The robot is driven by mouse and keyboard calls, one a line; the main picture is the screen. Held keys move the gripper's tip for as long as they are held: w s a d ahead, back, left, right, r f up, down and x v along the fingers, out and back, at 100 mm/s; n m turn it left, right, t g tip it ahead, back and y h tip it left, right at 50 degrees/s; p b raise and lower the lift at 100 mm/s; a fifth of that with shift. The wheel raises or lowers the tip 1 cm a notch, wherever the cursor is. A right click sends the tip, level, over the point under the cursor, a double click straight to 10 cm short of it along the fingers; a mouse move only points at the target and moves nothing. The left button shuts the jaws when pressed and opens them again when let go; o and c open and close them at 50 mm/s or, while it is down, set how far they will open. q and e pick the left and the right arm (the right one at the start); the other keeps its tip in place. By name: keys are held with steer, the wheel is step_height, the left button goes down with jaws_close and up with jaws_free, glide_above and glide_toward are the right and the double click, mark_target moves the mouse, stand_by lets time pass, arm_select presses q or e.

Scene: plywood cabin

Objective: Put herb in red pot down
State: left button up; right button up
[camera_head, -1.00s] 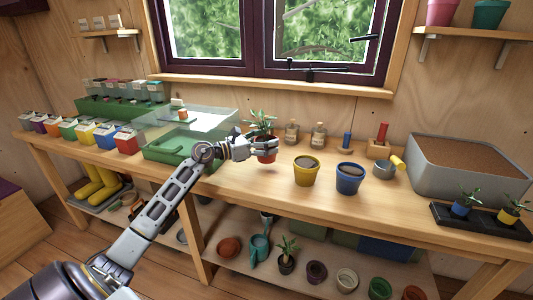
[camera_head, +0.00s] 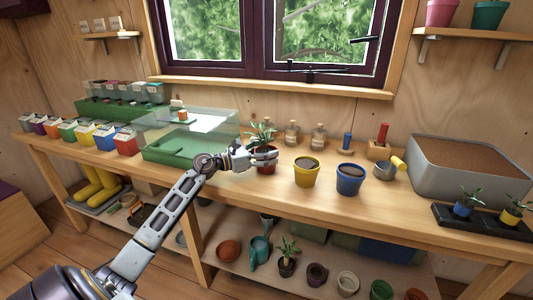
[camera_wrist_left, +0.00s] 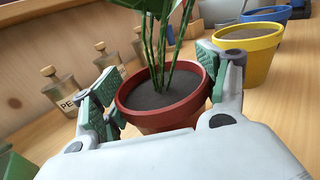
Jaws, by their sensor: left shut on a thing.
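The red pot (camera_head: 265,168) holds a green leafy herb (camera_head: 262,134) in dark soil and is upright over the bench, left of the yellow pot. My left gripper (camera_head: 266,156) is shut on the red pot near its rim. In the left wrist view the red pot (camera_wrist_left: 165,120) sits between the finger pads, with the herb's stems (camera_wrist_left: 158,45) rising from the soil. The pot's base is low at the bench top; whether it touches is hard to tell. My right gripper is not in view.
A yellow pot (camera_head: 306,175) and a blue pot (camera_head: 349,182) stand right of the red pot. Glass bottles (camera_head: 318,138) stand behind. A green tray with a clear cover (camera_head: 185,150) is close on the left. The bench front (camera_head: 260,190) is bare.

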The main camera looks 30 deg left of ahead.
arm_select(q)
steer(key=o, duration=1.3)
steer(key=shift+f, duration=0.1)
steer(key=shift+c, duration=0.2)
steer(key=shift+v, duration=5.95)
